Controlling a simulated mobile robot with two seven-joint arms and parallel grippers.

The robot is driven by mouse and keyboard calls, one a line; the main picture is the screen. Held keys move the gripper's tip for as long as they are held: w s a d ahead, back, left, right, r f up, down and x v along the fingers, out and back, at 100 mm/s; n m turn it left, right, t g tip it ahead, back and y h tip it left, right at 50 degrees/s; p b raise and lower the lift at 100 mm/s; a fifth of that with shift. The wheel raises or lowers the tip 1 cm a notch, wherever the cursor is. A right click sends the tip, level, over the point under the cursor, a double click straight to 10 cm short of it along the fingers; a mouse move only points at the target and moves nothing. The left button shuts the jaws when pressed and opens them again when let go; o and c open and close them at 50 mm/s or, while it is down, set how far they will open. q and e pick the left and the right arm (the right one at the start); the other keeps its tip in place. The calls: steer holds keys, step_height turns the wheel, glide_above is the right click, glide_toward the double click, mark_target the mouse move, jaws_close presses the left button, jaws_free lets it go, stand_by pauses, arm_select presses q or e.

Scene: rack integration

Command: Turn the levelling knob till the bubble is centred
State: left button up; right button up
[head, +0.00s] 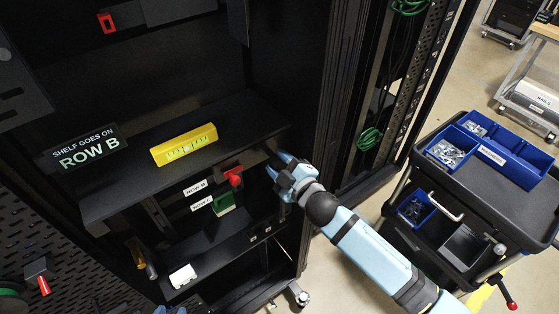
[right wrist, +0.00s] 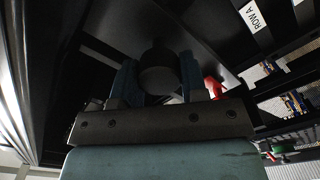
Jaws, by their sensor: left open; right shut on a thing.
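A yellow spirit level (head: 200,136) lies on the black shelf (head: 240,110) in the rack. Its pale vial faces up, but the bubble is too small to place. My right gripper (head: 278,168) is at the right front corner of the shelf. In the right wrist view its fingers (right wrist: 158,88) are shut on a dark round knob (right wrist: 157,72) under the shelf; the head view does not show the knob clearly.
A sign (head: 86,151) reads "SHELF GOES ON ROW B". A black cart (head: 520,205) with blue bins stands at the right. Open floor lies between rack and cart.

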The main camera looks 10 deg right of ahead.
steer(key=shift+n, duration=1.1)
steer(key=o, duration=0.9)
steer(key=shift+o, duration=0.2)
steer(key=shift+s, duration=0.1)
steer(key=shift+s+d+f, duration=0.15)
steer(key=shift+s+d, duration=0.05)
steer(key=shift+s, duration=0.15)
steer(key=b+v, duration=0.2)
steer(key=v, duration=1)
steer(key=shift+s+b, duration=0.35)
steer(key=shift+s, duration=0.05)
